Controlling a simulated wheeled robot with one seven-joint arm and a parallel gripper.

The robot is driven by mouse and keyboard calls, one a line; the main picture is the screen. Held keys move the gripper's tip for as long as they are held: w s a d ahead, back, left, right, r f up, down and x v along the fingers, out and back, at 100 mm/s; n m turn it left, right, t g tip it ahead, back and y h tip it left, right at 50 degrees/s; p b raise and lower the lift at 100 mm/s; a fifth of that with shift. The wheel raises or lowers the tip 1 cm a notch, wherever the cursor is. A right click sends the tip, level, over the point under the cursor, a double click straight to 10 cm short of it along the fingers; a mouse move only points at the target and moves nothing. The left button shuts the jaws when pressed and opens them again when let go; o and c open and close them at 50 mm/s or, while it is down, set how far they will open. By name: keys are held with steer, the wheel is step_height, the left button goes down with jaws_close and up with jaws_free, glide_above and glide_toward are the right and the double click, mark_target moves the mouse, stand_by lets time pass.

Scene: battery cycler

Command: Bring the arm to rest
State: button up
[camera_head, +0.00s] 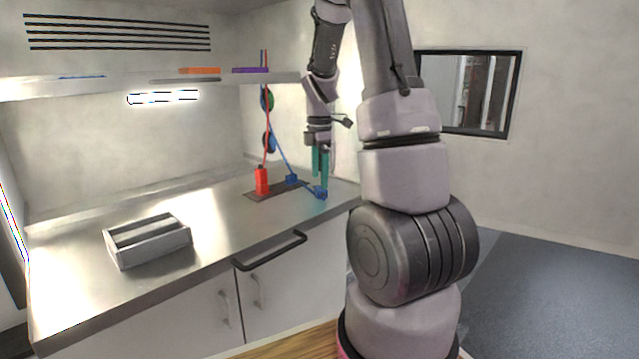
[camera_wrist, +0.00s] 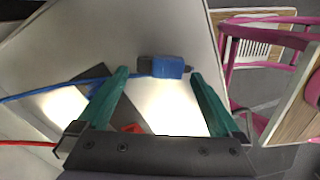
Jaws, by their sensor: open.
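My gripper (camera_head: 320,172) has teal fingers pointing down over the right end of the steel counter. It is open in the wrist view (camera_wrist: 158,88), with nothing held between the fingers. A blue connector (camera_head: 320,192) on a blue cable lies near the counter's right edge, just below the fingertips. In the wrist view the blue connector (camera_wrist: 168,67) shows ahead of and between the fingertips; whether they touch it I cannot tell.
A red connector (camera_head: 262,181) stands on a dark plate (camera_head: 256,196), with a blue piece (camera_head: 291,179) beside it. Red and blue cables rise to the shelf. A grey tray (camera_head: 150,250) sits at the left of the counter (camera_head: 215,230). A black handle (camera_head: 270,251) juts from the front edge.

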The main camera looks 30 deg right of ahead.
step_height(320, 180, up, 8)
steer(key=s+a+r+m+t, duration=0.2)
steer(key=s+a+r+m, duration=0.1)
steer(key=s+m, duration=0.3)
steer(key=s+a+r+m+t+y, duration=0.1)
steer(key=s+a+r+m+t, duration=0.1)
steer(key=s+a+r+m, duration=0.2)
steer(key=s+a+r+m+t+y, duration=0.1)
steer(key=s+a+r+m+t, duration=0.2)
steer(key=s+a+m, duration=0.3)
steer(key=s+r+m, duration=0.1)
steer(key=s+m, duration=0.2)
steer(key=s, duration=0.1)
steer(key=shift+s+a+m, duration=0.2)
steer(key=shift+s+m, duration=0.1)
steer(key=shift+m, duration=0.3)
steer(key=c, duration=0.4)
